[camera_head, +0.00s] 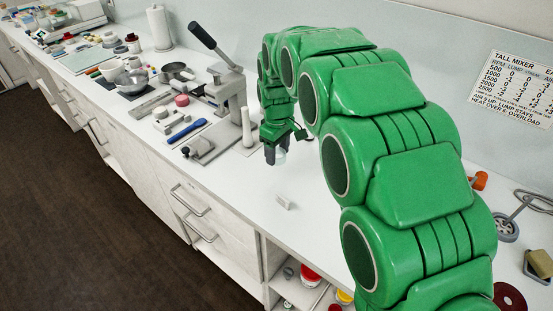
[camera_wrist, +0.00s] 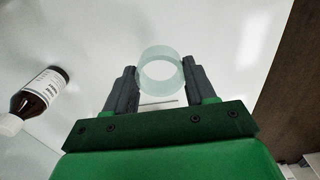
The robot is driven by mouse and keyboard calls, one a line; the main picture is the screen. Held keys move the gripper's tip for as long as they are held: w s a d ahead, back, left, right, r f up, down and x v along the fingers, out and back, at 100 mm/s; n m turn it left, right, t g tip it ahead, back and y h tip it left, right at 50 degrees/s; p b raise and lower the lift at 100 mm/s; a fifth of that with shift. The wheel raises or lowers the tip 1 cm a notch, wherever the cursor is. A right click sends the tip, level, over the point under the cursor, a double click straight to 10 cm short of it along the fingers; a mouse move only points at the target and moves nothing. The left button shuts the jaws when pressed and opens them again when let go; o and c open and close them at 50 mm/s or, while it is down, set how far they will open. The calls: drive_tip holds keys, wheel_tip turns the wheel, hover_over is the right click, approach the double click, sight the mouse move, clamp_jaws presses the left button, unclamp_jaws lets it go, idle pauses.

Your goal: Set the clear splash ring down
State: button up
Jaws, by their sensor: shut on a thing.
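The clear splash ring (camera_wrist: 160,53) is a pale, see-through short tube. In the wrist view it sits between the two dark fingers of my gripper (camera_wrist: 158,82), which is shut on it, with a finger on each side. In the head view my gripper (camera_head: 276,156) points down over the white counter (camera_head: 240,185), to the right of the lever press. The ring is small and hard to make out there, and I cannot tell whether it touches the counter.
A small white card (camera_head: 283,201) stands on the counter in front of my gripper. A lever press (camera_head: 228,90) and a white upright cylinder (camera_head: 246,127) stand to the left. A brown bottle (camera_wrist: 38,95) shows left in the wrist view. The counter near its front edge is clear.

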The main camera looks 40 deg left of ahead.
sight(276, 168)
drive_tip(key=shift+w+a+f, duration=0.3)
drive_tip(key=shift+a+f, duration=0.1)
drive_tip(key=shift+f, duration=1.8)
drive_tip(key=shift+f, duration=0.15)
drive_tip(key=o, duration=1)
wheel_tip(276, 168, up, 12)
drive_tip(key=shift+w+r, duration=0.1)
drive_tip(key=shift+r, duration=0.1)
